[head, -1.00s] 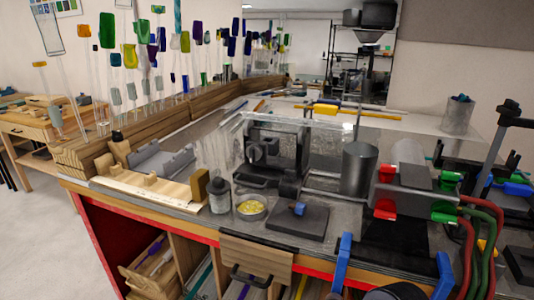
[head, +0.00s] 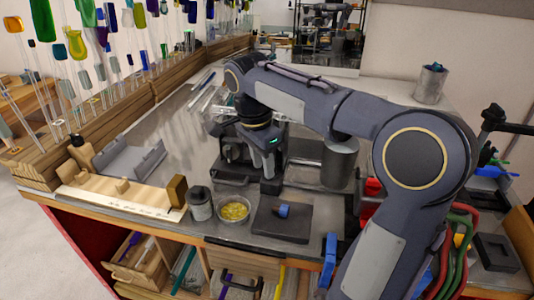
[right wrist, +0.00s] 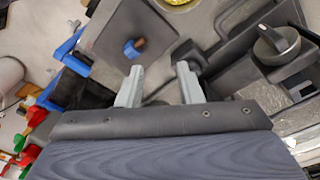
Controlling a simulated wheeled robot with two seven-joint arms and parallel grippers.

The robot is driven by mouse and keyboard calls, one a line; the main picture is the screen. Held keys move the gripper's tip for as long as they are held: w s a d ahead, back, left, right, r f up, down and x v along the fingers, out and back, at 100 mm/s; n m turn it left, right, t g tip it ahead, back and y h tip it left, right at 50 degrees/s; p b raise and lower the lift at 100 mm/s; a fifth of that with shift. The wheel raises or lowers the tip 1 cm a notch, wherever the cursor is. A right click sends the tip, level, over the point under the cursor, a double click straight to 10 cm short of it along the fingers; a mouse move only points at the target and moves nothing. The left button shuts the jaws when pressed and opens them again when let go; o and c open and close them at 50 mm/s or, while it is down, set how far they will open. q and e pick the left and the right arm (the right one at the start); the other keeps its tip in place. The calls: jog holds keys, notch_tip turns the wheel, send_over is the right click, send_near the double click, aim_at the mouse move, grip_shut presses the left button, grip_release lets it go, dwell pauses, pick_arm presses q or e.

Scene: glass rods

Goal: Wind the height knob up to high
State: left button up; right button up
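A round dark-grey knob (right wrist: 277,45) with a raised pointer bar sits on a black device at the upper right of the right wrist view. The black device (head: 233,175) stands on the bench in the head view, partly hidden by my right arm. I see no label that confirms it as the height knob. My right gripper (right wrist: 158,84) is open and empty, with its two grey fingers apart. The knob is off to the right of the fingers, not between them. In the head view my right gripper (head: 270,178) points down beside the device. My left gripper is not in view.
A dark slab with a blue piece (head: 284,210) lies in front of the device. A bowl of yellow bits (head: 234,210) and a grey jar (head: 201,204) stand to its left. A metal cylinder (head: 339,165) stands to the right. Red and green hoses are at the right.

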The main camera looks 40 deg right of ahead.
jog(key=w+d+r+m+g+h+p, duration=0.1)
jog(key=w+d+m+g+h, duration=0.2)
jog(key=w+m, duration=0.55)
jog(key=shift+m+y, duration=0.55)
jog(key=shift+y, duration=0.05)
jog(key=x, duration=0.4)
jog(key=s+p+x, duration=0.1)
jog(key=x, duration=0.3)
jog(key=shift+s+d+r, duration=0.1)
jog(key=shift+d+r, duration=0.1)
jog(key=shift+r, duration=0.05)
grip_shut()
